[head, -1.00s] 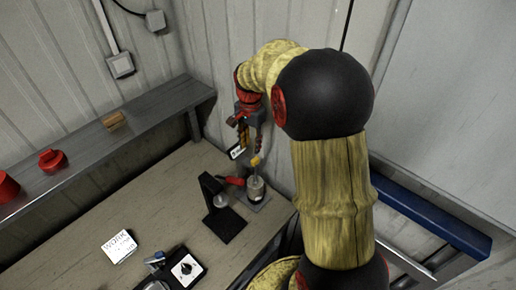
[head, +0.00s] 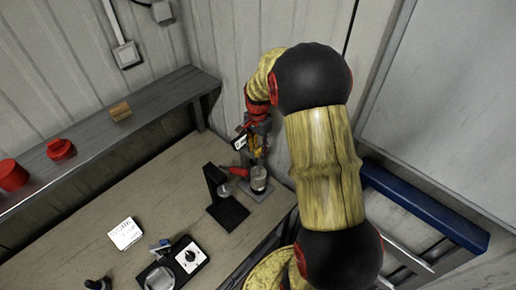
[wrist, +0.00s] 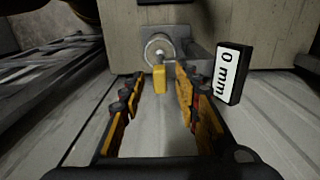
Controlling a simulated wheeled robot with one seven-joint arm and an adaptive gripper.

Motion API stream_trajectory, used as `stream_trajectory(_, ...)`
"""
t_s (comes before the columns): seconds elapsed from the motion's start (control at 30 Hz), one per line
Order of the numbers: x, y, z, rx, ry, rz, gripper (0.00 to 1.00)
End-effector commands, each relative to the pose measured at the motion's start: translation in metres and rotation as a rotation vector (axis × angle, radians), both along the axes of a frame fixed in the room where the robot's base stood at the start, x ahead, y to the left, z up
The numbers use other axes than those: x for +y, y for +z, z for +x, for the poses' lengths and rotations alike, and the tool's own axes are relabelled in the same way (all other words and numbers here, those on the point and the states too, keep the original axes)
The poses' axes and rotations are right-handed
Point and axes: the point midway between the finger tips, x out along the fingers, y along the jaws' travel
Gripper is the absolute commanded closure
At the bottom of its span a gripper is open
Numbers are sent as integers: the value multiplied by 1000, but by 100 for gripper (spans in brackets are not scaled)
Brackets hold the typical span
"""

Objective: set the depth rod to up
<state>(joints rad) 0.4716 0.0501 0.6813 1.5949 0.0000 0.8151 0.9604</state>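The depth rod shows in the wrist view as a yellow grip (wrist: 159,80) in front of a round metal fitting (wrist: 158,50). A white tag reading "0 mm" (wrist: 231,74) is to its right; it also shows in the head view (head: 240,143). My gripper (wrist: 160,76) is open, with one finger on each side of the yellow grip and visible gaps between. In the head view my gripper (head: 257,145) is above the glass pot (head: 259,180) of the stand and largely hides the rod.
A white card (head: 125,234) and a black box with a dial (head: 186,258) lie on the bench. A shelf (head: 160,104) runs along the back wall. The bench's middle is clear.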

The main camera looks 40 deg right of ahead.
Motion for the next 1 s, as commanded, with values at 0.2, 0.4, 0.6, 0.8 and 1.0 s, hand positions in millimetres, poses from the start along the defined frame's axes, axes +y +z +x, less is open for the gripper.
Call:
stream_trajectory(0.2,0,0,0,0,0,0,74)
stream_trajectory(0.4,0,0,0,0,0,0,86)
stream_trajectory(0.6,0,0,0,0,0,0,97)
stream_trajectory(0.8,0,1,0,0,0,0,100)
stream_trajectory(1.0,0,1,0,0,0,0,100)
